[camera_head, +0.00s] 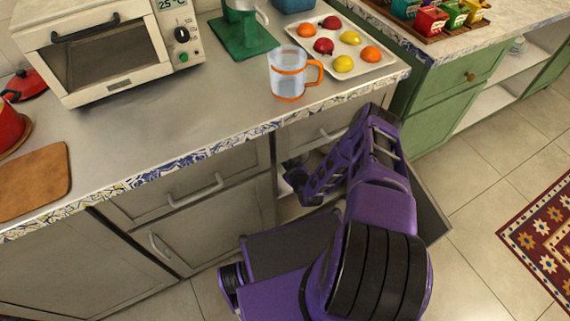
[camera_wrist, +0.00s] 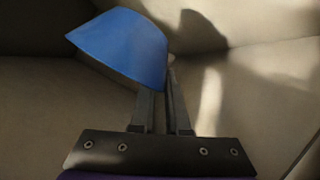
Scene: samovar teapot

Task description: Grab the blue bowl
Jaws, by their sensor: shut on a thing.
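The blue bowl (camera_wrist: 122,45) shows in the wrist view, tilted, with its smooth outer side facing the camera. My gripper (camera_wrist: 167,84) is shut on the bowl's edge, with the fingers close together at its lower right. The inside of the bowl is hidden. In the head view my purple arm reaches down in front of the counter into the cabinet area below it. The gripper and the bowl cannot be made out clearly there.
The counter (camera_head: 150,125) above holds a clear mug (camera_head: 287,75) with an orange handle, a tray (camera_head: 385,55) of fruit, a toaster oven (camera_head: 100,45) and a cutting board (camera_head: 35,183). Green drawers (camera_head: 450,90) stand to the right. Tiled floor (camera_head: 475,180) is clear at right, beside a patterned rug (camera_head: 550,235).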

